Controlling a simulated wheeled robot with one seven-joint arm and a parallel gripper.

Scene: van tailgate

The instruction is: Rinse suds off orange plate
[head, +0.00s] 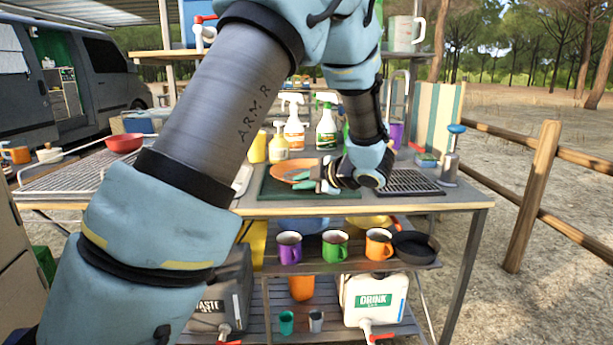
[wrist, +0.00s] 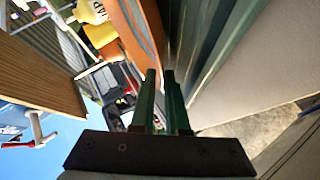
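The orange plate (head: 284,169) lies at the green mat on the table, partly hidden by my gripper. Its orange rim also shows nearly edge-on in the wrist view (wrist: 144,24). Whether suds are on it is too small to tell. My gripper (head: 305,181) is at the plate's front right edge. In the wrist view its two green fingers (wrist: 160,76) are close together, with the rim running down between their tips; they appear shut on it. A grey arched tap (head: 406,88) stands behind the black slotted drainer (head: 408,182), right of my gripper.
Spray bottles (head: 326,128) and a yellow bottle (head: 279,147) stand behind the plate. A blue-topped pump (head: 452,155) stands at the right table end. A wire rack (head: 75,172) and red bowl (head: 124,143) are at left. Mugs (head: 335,247) sit on the shelf below.

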